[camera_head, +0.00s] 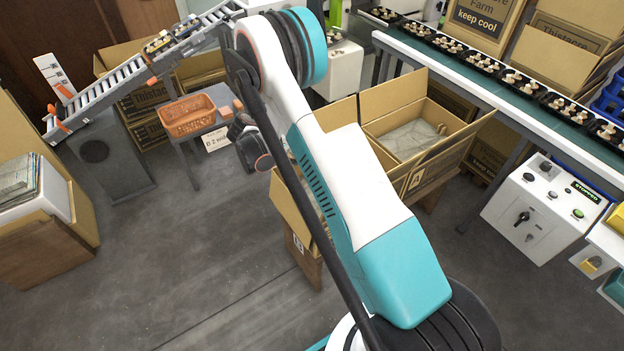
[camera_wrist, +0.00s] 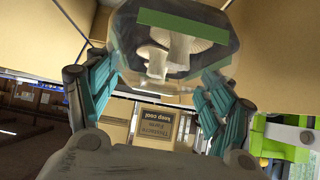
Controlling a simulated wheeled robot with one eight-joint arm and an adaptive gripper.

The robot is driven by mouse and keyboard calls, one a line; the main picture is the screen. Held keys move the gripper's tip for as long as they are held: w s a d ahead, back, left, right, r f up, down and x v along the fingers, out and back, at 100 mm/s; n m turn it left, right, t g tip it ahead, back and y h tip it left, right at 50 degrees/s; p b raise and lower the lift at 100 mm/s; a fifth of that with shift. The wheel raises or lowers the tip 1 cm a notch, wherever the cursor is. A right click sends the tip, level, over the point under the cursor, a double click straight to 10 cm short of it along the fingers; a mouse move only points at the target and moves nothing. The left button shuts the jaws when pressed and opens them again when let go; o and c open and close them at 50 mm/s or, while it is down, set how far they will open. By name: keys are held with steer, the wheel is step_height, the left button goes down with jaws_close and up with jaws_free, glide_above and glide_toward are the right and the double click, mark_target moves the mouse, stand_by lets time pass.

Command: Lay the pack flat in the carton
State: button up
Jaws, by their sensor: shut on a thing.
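In the wrist view my gripper (camera_wrist: 162,68) has its teal fingers shut on the sides of a mushroom pack (camera_wrist: 185,45). Another open carton (camera_head: 301,252) is partly hidden behind my arm. The gripper and held pack cannot be made out in the head view, so which carton they are over is unclear.
A conveyor (camera_head: 455,62) carries a row of mushroom packs along the upper right. An orange basket (camera_head: 190,116) sits on a stand at left, near a roller chute (camera_head: 110,90). Floor at lower left is clear.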

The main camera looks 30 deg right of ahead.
step_height(320, 180, down, 15)
steer(key=b, duration=0.4)
steer(key=shift+b, duration=0.3)
steer(key=shift+f, duration=0.5)
steer(key=o, duration=1.1)
steer(key=shift+c, duration=0.2)
